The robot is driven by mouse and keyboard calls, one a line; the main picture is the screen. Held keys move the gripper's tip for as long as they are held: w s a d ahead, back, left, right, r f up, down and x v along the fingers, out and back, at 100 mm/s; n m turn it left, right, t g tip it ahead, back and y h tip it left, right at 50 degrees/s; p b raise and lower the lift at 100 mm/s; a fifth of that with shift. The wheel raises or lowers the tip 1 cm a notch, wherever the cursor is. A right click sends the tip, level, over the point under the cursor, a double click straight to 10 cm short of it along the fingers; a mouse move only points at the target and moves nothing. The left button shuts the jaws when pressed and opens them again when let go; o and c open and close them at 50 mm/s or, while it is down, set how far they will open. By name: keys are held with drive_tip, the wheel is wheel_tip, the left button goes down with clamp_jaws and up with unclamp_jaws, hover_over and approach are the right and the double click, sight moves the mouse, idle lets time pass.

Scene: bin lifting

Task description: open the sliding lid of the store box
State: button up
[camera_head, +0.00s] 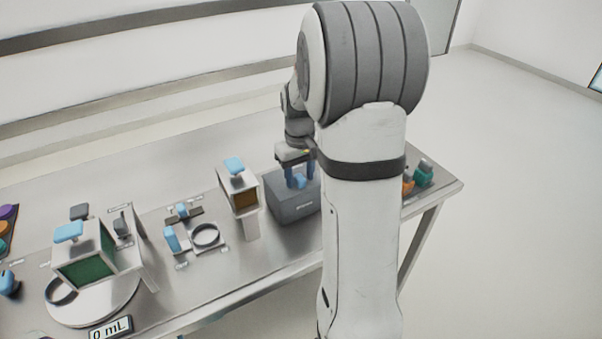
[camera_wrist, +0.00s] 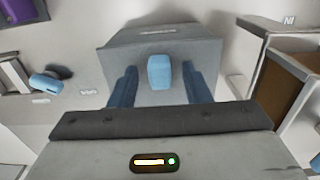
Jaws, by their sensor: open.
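The store box (camera_head: 296,208) is a grey box near the right part of the table, partly hidden behind my arm. In the wrist view its grey lid (camera_wrist: 200,56) fills the upper middle, with a light blue handle (camera_wrist: 159,72) standing on it. The lid looks shut. My gripper (camera_head: 299,176) is over the box, pointing down. In the wrist view its two blue fingers (camera_wrist: 160,86) are apart, one on each side of the handle, with a gap showing on both sides. I cannot tell how deep the fingertips reach.
A white container with a blue top (camera_head: 240,190) stands close to the left of the box. Green and orange items (camera_head: 423,173) stand right, beyond my arm. Farther left are a ring holder (camera_head: 205,235) and a green-windowed container (camera_head: 85,255) on a round plate. Bare table lies behind the box.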

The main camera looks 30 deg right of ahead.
clamp_jaws()
idle(0.4)
